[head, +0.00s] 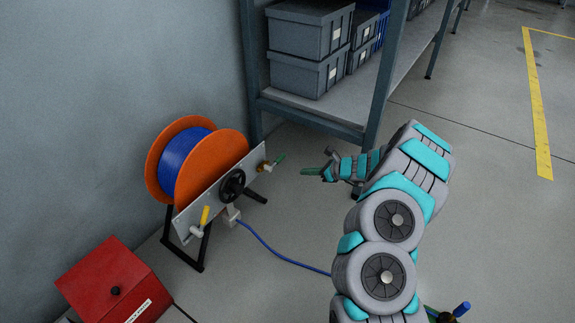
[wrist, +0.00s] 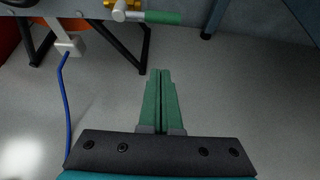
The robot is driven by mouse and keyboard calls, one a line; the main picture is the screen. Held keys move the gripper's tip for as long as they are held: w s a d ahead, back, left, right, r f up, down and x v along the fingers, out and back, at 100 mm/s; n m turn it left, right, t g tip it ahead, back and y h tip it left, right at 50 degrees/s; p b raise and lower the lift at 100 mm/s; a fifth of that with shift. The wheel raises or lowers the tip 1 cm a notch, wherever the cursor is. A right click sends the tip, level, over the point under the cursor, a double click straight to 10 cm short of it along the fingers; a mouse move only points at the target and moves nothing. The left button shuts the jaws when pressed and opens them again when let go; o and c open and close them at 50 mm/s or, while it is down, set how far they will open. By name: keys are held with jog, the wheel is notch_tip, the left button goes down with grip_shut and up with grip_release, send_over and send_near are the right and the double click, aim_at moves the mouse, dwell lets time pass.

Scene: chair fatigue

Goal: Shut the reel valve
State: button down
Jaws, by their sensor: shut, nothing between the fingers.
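The hose reel has orange discs (head: 222,160), a blue hose (head: 184,155) and a grey front panel (head: 189,218). A brass valve (head: 265,166) with a green lever (head: 280,160) sits at the panel's right end. In the wrist view the green lever (wrist: 162,18) lies horizontal at the top, its brass body (wrist: 112,3) partly cut off. My gripper (head: 303,171) has shut green fingers, empty, just right of the green lever. In the wrist view the fingertips (wrist: 160,72) are apart from it.
A black crank (head: 234,186) sticks out of the panel between the valves. A blue hose (head: 283,258) runs along the floor. A red box (head: 112,282) is at lower left. A shelf (head: 311,116) with grey bins (head: 306,58) stands behind. Floor at right is clear.

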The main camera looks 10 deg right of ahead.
aim_at(277, 162)
jog(key=b+x, duration=0.1)
jog(key=x, duration=0.8)
jog(key=shift+w+a+r+b, duration=0.1)
jog(key=shift+w+a+r, duration=0.1)
jog(key=shift+r, duration=0.4)
jog(key=shift+w+a+r+b, duration=0.1)
jog(key=shift+w+a+r, duration=0.05)
jog(key=shift+r, duration=0.4)
jog(key=shift+w+a+r+b, duration=0.1)
jog(key=shift+w+a+r, duration=0.1)
jog(key=shift+r, duration=0.4)
jog(key=shift+w+a, duration=0.1)
jog(key=shift+w, duration=0.05)
